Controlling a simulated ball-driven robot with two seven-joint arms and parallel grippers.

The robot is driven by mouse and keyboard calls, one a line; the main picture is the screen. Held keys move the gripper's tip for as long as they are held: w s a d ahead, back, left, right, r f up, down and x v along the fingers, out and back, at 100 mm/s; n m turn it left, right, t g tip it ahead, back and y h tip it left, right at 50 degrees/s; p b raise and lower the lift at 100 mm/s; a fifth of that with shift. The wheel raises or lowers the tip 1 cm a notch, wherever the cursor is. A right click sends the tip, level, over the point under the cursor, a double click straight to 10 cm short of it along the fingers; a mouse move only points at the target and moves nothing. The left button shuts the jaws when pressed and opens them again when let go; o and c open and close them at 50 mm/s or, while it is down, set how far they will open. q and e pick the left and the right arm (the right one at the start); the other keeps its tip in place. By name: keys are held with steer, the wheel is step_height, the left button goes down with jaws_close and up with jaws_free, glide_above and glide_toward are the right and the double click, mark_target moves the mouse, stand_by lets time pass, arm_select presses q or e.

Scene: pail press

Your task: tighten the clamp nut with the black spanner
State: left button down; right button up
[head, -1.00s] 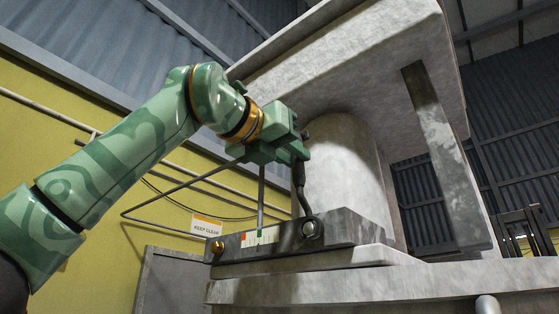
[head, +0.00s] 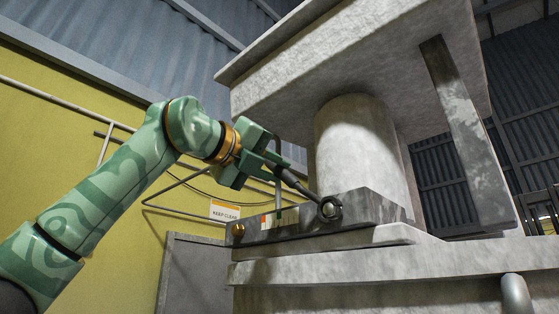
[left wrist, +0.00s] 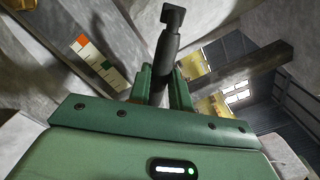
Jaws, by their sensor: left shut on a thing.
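My left gripper (head: 281,172) is shut on the handle of the black spanner (head: 301,188), left of the pale column. The spanner slants down to the right, and its head sits around the clamp nut (head: 330,209) on the dark clamp bar (head: 370,207). The nut is largely hidden by the spanner head. In the left wrist view the spanner (left wrist: 166,52) stands out between the two green fingers (left wrist: 162,88). My right gripper is not in view.
The pale column (head: 355,145) rises behind the bar to a heavy press block (head: 350,75). A coloured scale label (head: 280,218) and a brass bolt (head: 238,230) are on the bar's left. A "KEEP CLEAR" sign (head: 225,211) hangs on the yellow wall.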

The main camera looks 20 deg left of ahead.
arm_select(q)
steer(key=s+m, duration=0.1)
steer(key=s, duration=0.1)
steer(key=s+r+m+b, duration=0.1)
steer(key=s+r, duration=0.1)
steer(key=s, duration=0.1)
steer(key=shift+s+d+m+b, duration=0.3)
steer(key=shift+d+m+b, duration=0.1)
stand_by(0.3)
